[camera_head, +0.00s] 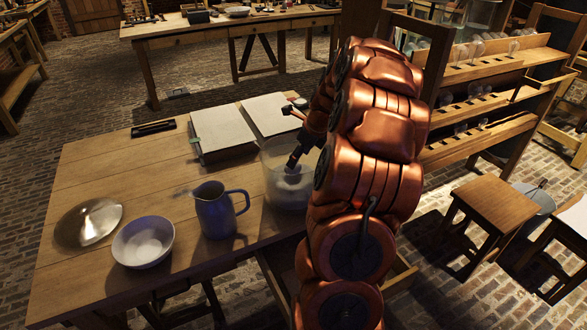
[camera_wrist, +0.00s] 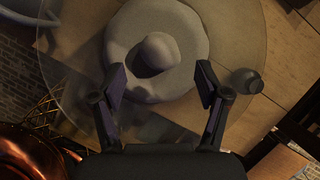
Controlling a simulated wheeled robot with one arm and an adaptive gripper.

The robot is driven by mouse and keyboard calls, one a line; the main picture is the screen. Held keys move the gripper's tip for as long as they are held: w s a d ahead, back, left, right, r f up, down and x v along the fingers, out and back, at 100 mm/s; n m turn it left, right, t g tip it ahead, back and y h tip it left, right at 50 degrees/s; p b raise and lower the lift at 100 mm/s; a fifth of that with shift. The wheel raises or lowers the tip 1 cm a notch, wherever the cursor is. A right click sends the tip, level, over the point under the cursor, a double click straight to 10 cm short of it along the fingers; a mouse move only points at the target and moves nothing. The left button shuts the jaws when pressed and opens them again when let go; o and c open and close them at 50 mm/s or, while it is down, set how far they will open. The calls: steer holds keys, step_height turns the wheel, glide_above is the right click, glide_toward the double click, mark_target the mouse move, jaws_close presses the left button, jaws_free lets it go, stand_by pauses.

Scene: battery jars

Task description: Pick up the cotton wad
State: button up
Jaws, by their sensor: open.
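The wide clear glass jar (camera_head: 275,187) stands on the wooden table, partly hidden by my arm. In the wrist view, a pale rounded lump (camera_wrist: 157,52), which looks like the cotton wad, sits in the middle of a thick pale ring (camera_wrist: 128,38) inside the jar's round outline. In the head view only a blurred pale patch (camera_head: 291,176) shows through the glass. My gripper (camera_head: 292,165) points down at the jar. In the wrist view my gripper (camera_wrist: 160,82) is open and empty, its fingertips on either side of the lump's lower edge, apart from it.
A blue-grey jug (camera_head: 215,212), a bowl (camera_head: 143,243) and a metal dome (camera_head: 90,222) stand left of the jar. Two pale flat slabs (camera_head: 222,128) lie behind it. A rack with glassware (camera_head: 485,62) and a stool (camera_head: 495,205) are at the right.

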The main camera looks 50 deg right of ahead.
steer(key=shift+p+x, duration=0.5)
steer(key=shift+x, duration=2.1)
steer(key=shift+w+r, duration=0.1)
steer(key=c, duration=0.9)
